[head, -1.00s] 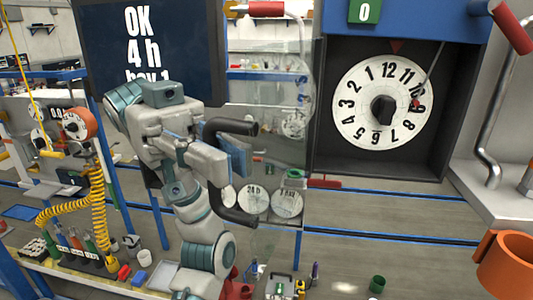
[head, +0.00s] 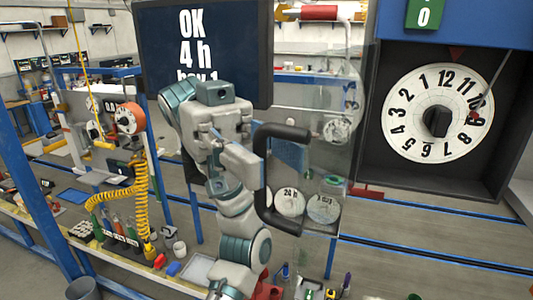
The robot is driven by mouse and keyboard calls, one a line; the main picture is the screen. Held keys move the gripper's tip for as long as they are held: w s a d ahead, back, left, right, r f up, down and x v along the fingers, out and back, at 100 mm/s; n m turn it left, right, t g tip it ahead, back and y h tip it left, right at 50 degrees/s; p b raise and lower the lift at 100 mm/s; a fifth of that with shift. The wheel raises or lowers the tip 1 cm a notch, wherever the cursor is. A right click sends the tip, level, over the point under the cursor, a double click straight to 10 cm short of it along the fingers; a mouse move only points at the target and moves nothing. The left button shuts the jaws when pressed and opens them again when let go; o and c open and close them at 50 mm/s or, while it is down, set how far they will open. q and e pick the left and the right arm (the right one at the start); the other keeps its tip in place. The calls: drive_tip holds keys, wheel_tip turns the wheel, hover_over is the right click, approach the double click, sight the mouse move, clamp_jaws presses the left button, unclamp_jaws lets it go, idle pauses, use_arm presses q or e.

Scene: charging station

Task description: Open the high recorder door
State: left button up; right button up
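The recorder (head: 382,150) is a dark open-fronted box with a numbered white dial (head: 413,112) at the right. A clear door panel (head: 350,95) with a black loop handle (head: 264,200) stands to the left of the box, away from its front. My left gripper (head: 272,160) is at the handle. A blue finger pad shows inside the loop, and a grey finger is on the outer side of the upright bar. Whether the fingers press on the bar cannot be told. My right gripper is not in view.
A dark screen reading "OK 4 h" (head: 205,50) stands behind my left arm. A yellow coiled hose (head: 142,205) and a bench with bottles are at the left. Blue rails (head: 430,250) cross the floor at lower right.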

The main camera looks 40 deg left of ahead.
use_arm(q)
drive_tip(key=shift+a, duration=0.25)
drive_tip(key=v, duration=0.7)
drive_tip(key=shift+w+d, duration=0.15)
drive_tip(key=shift+w, duration=0.1)
